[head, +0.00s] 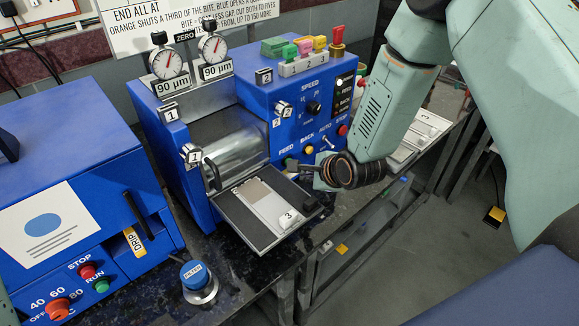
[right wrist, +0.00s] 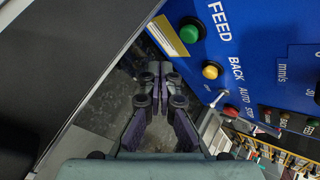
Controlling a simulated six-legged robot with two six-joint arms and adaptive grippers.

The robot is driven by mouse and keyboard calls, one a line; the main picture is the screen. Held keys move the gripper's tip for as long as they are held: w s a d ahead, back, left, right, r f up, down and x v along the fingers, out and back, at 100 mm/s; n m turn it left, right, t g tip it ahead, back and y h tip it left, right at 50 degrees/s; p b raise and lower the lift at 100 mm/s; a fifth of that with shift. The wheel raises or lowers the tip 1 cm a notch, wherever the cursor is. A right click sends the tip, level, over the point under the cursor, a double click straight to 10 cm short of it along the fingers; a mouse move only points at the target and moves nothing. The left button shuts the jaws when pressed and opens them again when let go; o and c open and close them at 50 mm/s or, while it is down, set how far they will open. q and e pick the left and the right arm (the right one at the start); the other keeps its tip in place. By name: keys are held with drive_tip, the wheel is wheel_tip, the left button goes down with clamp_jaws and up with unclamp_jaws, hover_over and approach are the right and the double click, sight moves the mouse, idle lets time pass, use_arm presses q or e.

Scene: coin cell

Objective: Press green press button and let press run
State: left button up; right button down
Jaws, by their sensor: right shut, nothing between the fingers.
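The blue roller press (head: 228,110) stands on the dark bench in the head view. Its green button (right wrist: 190,32) sits under the FEED label in the right wrist view, with a yellow button (right wrist: 211,71) under BACK beside it. My right gripper (right wrist: 160,72) is shut and empty. Its fingertips appear below and left of the green button in the wrist view, apart from it in the picture; I cannot tell the exact distance. In the head view my right gripper (head: 318,178) is beside the press's lower front panel, with its fingers partly hidden. My left gripper is not in view.
A tray (head: 262,238) with a light strip and a marker 3 (head: 288,218) sticks out from the rollers, close to my right gripper. A red STOP button (head: 342,130) and a toggle switch are on the panel.

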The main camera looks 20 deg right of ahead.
drive_tip(key=shift+w+a+b, duration=0.2)
drive_tip(key=shift+w+b, duration=0.1)
drive_tip(key=shift+w, duration=0.3)
drive_tip(key=shift+w+a+b, duration=0.15)
drive_tip(key=shift+w+b, duration=0.15)
drive_tip(key=shift+w, duration=0.3)
drive_tip(key=shift+w, duration=0.2)
drive_tip(key=shift+s, duration=0.15)
drive_tip(key=shift+w+a+b, duration=0.15)
drive_tip(key=shift+w+b, duration=0.15)
drive_tip(key=shift+w, duration=0.2)
